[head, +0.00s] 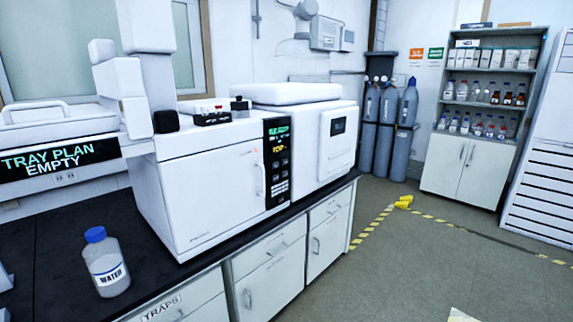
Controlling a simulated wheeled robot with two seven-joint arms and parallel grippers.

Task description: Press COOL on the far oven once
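A white oven-like instrument (205,195) stands on the dark bench, its front door closed. A black control panel (277,160) on its right front edge shows green text, larger yellow text and rows of small keys. The key labels are too small to read, so I cannot tell which is COOL. Right behind it along the bench stands a second white instrument (305,140) with a small dark display (338,127) on its front. I cannot tell from the picture which one is the far oven. Neither of my grippers is in view.
A water bottle (105,265) with a blue cap stands on the bench (55,235) at the front left. A sign (60,160) reads "TRAY PLAN EMPTY". Gas cylinders (388,130) and a bottle cabinet (470,170) stand at the back. The floor (420,265) right of the bench is mostly clear.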

